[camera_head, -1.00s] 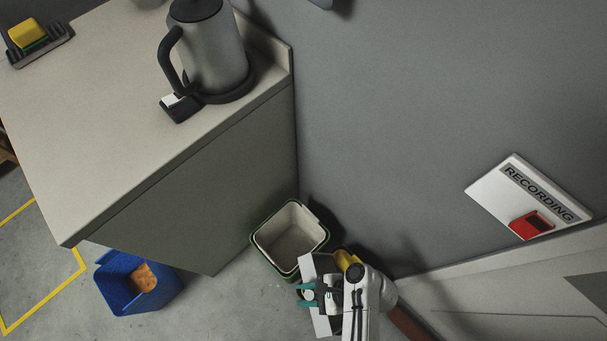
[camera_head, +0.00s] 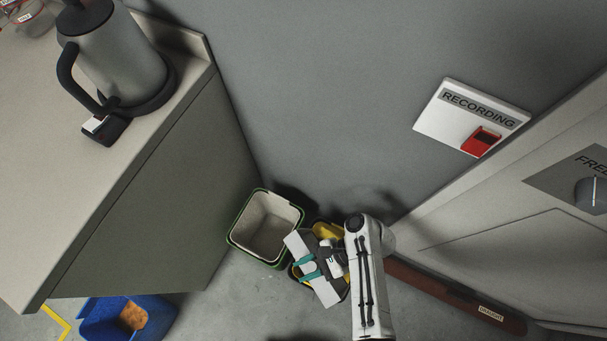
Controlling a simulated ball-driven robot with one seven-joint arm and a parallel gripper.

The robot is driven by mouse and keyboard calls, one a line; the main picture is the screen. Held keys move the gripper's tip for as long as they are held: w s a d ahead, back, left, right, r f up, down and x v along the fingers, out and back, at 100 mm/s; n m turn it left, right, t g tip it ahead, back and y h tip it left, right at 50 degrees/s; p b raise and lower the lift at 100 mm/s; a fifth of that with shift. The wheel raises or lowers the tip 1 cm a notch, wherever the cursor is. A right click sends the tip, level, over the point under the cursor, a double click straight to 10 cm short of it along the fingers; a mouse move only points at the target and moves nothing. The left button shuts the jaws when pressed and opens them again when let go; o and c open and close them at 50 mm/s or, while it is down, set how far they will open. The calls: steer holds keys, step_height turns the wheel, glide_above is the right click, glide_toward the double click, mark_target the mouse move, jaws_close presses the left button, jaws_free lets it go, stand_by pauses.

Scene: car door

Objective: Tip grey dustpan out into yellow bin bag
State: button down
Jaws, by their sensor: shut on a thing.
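My gripper (camera_head: 308,265), with teal fingers, is low beside the wall at the lower middle. It is shut on a flat pale grey piece, which I take to be the grey dustpan (camera_head: 326,292). The piece shows on both sides of the fingers and lies at a slant. Its contents cannot be made out. The yellow bin bag (camera_head: 326,230) shows as a small yellow patch behind the gripper, in what looks like a dark-rimmed bin. The dustpan and my arm hide most of it. The dustpan appears over that bin; its height above it cannot be told.
A green bin with a pale liner (camera_head: 265,228) stands just left of the dustpan. A blue bin (camera_head: 155,318) holding something orange-brown is at the lower left. A counter (camera_head: 130,190) with a kettle (camera_head: 118,65) stands left. Wall and door (camera_head: 500,240) close the right.

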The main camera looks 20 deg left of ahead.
steer(key=shift+w+d+r, duration=0.25)
steer(key=shift+w+d, duration=0.05)
steer(key=shift+w, duration=0.15)
steer(key=shift+w+d+r+g+y+b, duration=0.1)
steer(key=shift+w+d+g+y+b, duration=0.1)
steer(key=shift+w+d+g+b, duration=0.3)
steer(key=shift+w+d+r+g+y+b, duration=0.1)
steer(key=shift+w+g+y+b, duration=0.1)
steer(key=shift+w+b, duration=0.4)
steer(key=shift+w+d+r+g+y, duration=0.2)
steer(key=shift+w+d, duration=0.1)
steer(key=shift+w, duration=0.2)
steer(key=shift+w+d+r+g+y, duration=0.1)
steer(key=shift+w+d+g+y, duration=0.15)
steer(key=shift+w, duration=0.2)
steer(key=shift+w, duration=0.1)
steer(key=shift+v, duration=0.75)
steer(key=shift+w+d, duration=0.1)
steer(key=shift+p, duration=0.35)
stand_by(0.4)
